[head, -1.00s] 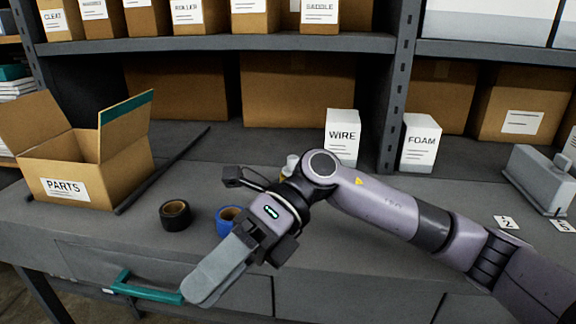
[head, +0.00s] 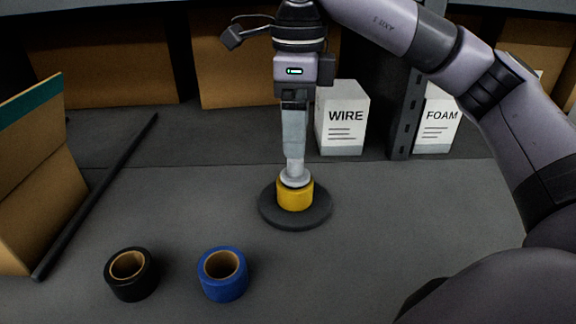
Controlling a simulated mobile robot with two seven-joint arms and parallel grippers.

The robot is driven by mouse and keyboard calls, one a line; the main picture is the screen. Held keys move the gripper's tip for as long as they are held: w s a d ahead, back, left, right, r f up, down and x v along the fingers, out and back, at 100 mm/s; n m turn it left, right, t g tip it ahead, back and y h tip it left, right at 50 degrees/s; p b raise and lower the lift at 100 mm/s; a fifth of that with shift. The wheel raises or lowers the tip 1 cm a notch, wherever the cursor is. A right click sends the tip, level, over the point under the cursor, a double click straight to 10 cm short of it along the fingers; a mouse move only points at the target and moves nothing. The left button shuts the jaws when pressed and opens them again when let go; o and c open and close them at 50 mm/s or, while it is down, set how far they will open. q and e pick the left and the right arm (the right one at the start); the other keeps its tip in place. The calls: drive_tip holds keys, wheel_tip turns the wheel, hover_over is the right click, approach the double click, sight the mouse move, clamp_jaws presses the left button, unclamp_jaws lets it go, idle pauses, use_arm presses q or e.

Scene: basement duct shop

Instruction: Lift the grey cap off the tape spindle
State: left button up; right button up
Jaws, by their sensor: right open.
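The tape spindle stands on the bench with a round dark base (head: 318,213) and a yellow tape roll (head: 295,196) on it. The light grey cap (head: 289,183) sits on top of the yellow roll, partly hidden by my fingers. My right gripper (head: 295,172) points straight down over the spindle, its fingertips right at the cap. The fingers are seen edge-on, one behind the other, so the gap between them is hidden. The gripper is open, and I cannot tell whether a finger touches the cap. My left gripper is not in view.
A black tape roll (head: 131,274) and a blue tape roll (head: 223,274) lie in front, to the left. A dark rod (head: 98,194) and an open carton (head: 35,190) are at the left. WIRE (head: 342,118) and FOAM (head: 437,122) boxes stand behind. The bench right of the spindle is clear.

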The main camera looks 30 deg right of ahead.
sight(295, 168)
wheel_tip(295, 168, down, 6)
drive_tip(key=shift+a+f, duration=0.1)
drive_tip(key=shift+a, duration=0.05)
drive_tip(key=c, duration=1.1)
